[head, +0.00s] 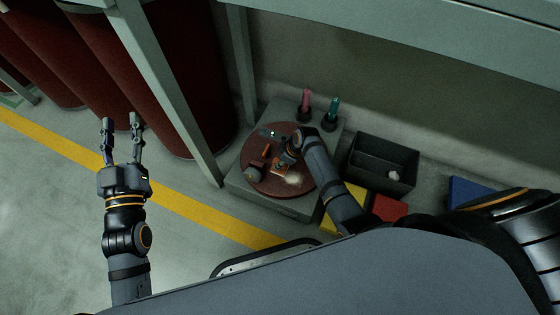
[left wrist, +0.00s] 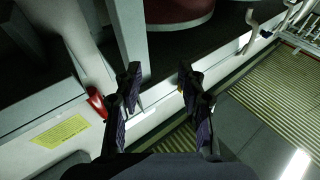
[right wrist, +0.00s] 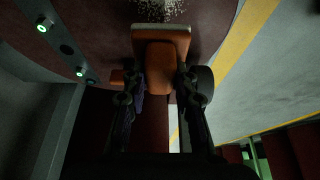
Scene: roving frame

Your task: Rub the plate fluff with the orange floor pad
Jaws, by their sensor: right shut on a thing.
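The orange floor pad (right wrist: 161,60) is an orange block on a flat, pale-edged base. My right gripper (right wrist: 161,85) is shut on its orange block. In the head view the right gripper (head: 286,161) is over the round dark red plate (head: 252,186), and only a little of the pad shows beside it. The plate fluff (right wrist: 160,9) is a pale speckled patch just past the pad's front edge; in the head view it is a whitish patch (head: 293,180) on the plate. Whether the pad touches the plate is unclear. My left gripper (head: 121,122) is open and empty, away to the left.
A grey stand (head: 296,208) bears the plate. A grey round thing (head: 253,172) lies on the plate. Pink (head: 305,99) and teal (head: 333,107) bottles stand behind. A dark bin (head: 360,180) is to the right. A grey post (head: 186,120) rises at left.

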